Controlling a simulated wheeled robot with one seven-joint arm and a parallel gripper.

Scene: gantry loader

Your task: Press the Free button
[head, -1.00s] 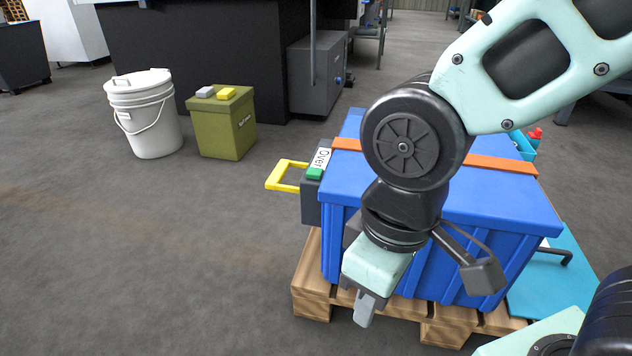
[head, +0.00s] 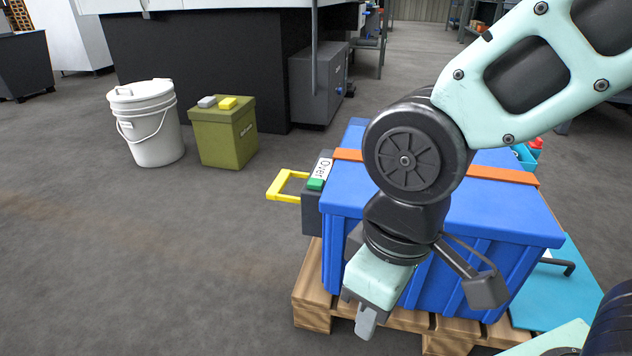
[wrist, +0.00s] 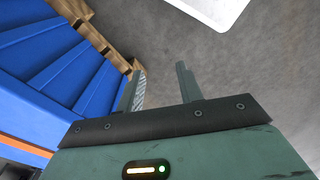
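No button marked "Free" can be read in these views. A dark box (head: 312,218) on the left side of the blue crate carries a green button (head: 316,184) and a white label (head: 324,168) that reads "Over". My gripper (head: 366,322) hangs pointing down in front of the crate's near left corner, below and right of the green button and apart from it. In the wrist view my gripper (wrist: 160,78) has its two fingers apart with nothing between them. My arm hides part of the crate's front and top.
The blue crate (head: 500,215) with an orange strap stands on a wooden pallet (head: 312,310). A yellow handle (head: 285,185) sticks out left. A white bucket (head: 150,130) and an olive box (head: 222,140) with grey and yellow blocks stand further left. The floor at front left is clear.

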